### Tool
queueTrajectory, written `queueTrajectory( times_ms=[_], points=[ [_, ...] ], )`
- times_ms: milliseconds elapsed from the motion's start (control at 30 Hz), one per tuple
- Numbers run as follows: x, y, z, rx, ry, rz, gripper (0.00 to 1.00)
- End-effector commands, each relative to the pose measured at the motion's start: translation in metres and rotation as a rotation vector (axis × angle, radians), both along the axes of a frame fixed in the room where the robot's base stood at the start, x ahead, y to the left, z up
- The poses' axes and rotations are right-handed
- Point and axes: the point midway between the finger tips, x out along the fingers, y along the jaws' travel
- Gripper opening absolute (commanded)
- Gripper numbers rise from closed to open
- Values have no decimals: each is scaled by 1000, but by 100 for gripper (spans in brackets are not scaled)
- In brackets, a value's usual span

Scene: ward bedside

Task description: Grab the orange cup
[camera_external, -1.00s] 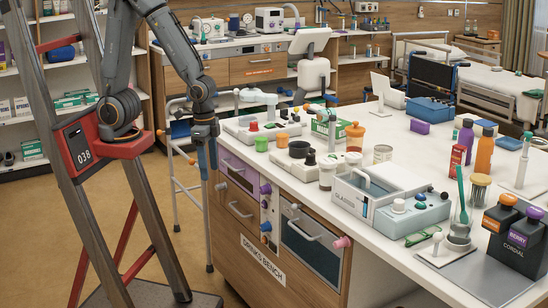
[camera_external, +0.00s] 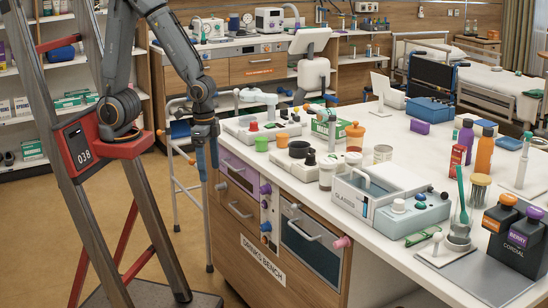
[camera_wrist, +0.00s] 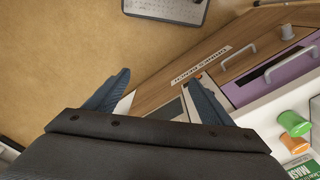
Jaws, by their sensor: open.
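The small orange cup (camera_external: 282,140) stands on the white bench top, right of a green cup (camera_external: 262,144) and behind a dark round bowl. It also shows in the wrist view, where the orange cup (camera_wrist: 295,143) is at the right edge beside the green cup (camera_wrist: 292,121). My gripper (camera_external: 207,165) points down, left of the bench's drawer front, apart from both cups. In the wrist view my gripper (camera_wrist: 158,80) has its two blue-grey fingers spread, with nothing between them.
The drinks bench (camera_external: 262,259) has protruding handles and knobs on its front. An orange lidded jar (camera_external: 355,137), a glasses caddy (camera_external: 345,200) and bottles crowd the top. A green-and-white box (camera_wrist: 301,167) stands by the cups. A walking frame (camera_external: 173,180) is behind my arm.

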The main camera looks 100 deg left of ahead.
Motion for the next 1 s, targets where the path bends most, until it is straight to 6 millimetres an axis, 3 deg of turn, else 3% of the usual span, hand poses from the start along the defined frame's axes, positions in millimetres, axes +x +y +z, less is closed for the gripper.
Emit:
queueTrajectory(
  times_ms=[367,1000],
  points=[
    [1,0,8,0,-4,0,76],
    [1,0,123,0,-4,0,76]
  ],
)
